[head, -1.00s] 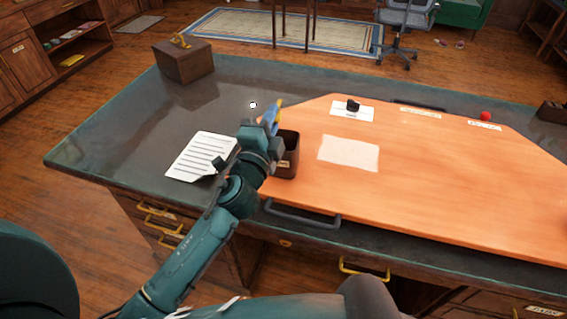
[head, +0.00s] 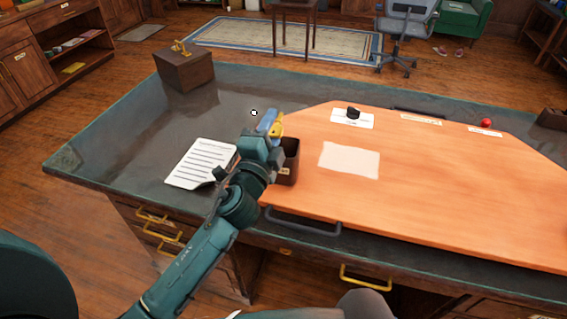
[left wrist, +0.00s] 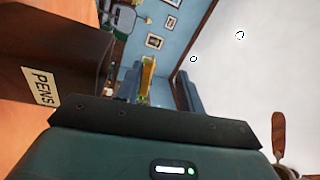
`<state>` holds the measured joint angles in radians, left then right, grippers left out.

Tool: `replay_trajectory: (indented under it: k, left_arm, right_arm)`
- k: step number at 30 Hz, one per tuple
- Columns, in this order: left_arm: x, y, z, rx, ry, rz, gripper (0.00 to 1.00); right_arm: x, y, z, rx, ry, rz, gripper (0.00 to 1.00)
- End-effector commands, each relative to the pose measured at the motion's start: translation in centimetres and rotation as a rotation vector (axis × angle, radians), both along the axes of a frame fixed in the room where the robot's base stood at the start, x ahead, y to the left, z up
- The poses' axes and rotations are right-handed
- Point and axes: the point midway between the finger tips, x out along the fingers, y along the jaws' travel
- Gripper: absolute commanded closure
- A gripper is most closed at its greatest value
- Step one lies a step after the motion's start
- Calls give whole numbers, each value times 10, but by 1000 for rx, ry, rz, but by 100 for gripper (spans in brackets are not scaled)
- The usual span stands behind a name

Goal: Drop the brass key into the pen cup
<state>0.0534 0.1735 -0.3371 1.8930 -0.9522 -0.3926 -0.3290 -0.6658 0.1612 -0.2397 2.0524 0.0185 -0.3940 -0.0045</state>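The pen cup (head: 291,163) is a dark brown square holder on the near left of the orange desk top. It also shows at the left edge of the left wrist view, with a PENS label (left wrist: 40,86). My left gripper (head: 271,126) is above the cup's far left side. In the left wrist view its two blue fingers (left wrist: 160,88) stand apart. The brass key (left wrist: 148,78) shows between them, close to the left finger, with a gap to the right one. In the head view the key (head: 278,129) is beside the fingertips. My right gripper is out of view.
A lined sheet (head: 201,163) lies left of the arm. A wooden box (head: 186,71) with a brass piece on top stands at the far left. A blank paper (head: 349,160), a dark stamp-like object (head: 353,113) and a red ball (head: 486,123) are on the right.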

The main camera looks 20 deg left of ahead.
Motion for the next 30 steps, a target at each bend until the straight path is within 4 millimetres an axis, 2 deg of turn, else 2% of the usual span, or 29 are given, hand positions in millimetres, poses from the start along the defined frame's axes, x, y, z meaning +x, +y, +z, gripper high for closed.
replay_trajectory:
  k: [5,12,18,24,30]
  left_arm:
    - [-20,1,-5,-1,1,0,62]
    - [-74,3,-14,-1,4,0,62]
    - [-110,4,-18,0,2,1,62]
    - [-127,5,-18,1,0,1,62]
    - [-130,5,-17,1,-1,1,62]
  right_arm:
    - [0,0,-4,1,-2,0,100]
    - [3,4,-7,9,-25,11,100]
    - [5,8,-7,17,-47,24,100]
    - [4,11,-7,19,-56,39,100]
    - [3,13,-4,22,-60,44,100]
